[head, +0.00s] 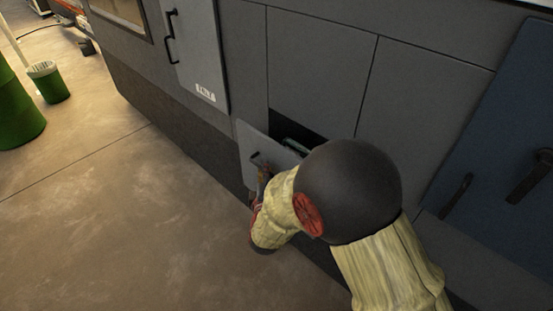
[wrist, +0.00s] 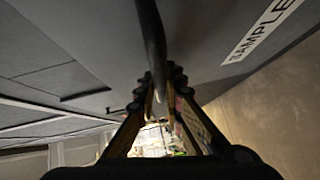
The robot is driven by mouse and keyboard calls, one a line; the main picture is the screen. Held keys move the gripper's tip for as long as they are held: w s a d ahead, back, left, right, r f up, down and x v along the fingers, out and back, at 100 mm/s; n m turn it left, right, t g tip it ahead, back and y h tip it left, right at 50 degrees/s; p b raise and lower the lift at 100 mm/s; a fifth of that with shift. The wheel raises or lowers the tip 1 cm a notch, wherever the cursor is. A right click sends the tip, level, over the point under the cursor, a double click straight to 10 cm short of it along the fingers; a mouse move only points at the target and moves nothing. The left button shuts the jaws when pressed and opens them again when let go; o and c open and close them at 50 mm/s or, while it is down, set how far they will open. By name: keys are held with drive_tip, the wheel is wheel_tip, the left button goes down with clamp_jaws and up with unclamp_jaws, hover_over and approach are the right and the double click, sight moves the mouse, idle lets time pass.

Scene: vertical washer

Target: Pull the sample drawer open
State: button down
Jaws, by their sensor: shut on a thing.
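The sample drawer (head: 253,146) is a grey panel low on the machine, standing out from the body with a dark gap behind its top edge. Something greenish shows inside the gap. The drawer's dark handle (head: 256,157) is on its front face. My gripper (head: 264,176) is at this handle, partly hidden by my arm. In the wrist view, my gripper (wrist: 160,88) is shut on the dark handle bar (wrist: 153,35), which lies between its fingers. The white SAMPLE label (wrist: 262,28) is on the drawer face beside the handle.
A grey door (head: 193,50) with a black handle and white label is left of the drawer. A blue panel (head: 505,135) with dark handles is on the right. A green bin (head: 48,82) stands far left. The floor (head: 130,220) in front is clear.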

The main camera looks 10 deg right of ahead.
drive_tip(key=s+a+p, duration=0.3)
drive_tip(key=s+a, duration=0.3)
drive_tip(key=a, duration=0.2)
drive_tip(key=shift+s+a, duration=0.25)
drive_tip(key=shift+a, duration=0.1)
drive_tip(key=shift+f, duration=0.1)
drive_tip(key=c, duration=1.9)
unclamp_jaws()
drive_tip(key=s, duration=0.4)
drive_tip(key=s+a+r, duration=0.1)
drive_tip(key=s, duration=0.6)
drive_tip(key=shift+s+a+r, duration=0.3)
drive_tip(key=shift+a+r, duration=0.1)
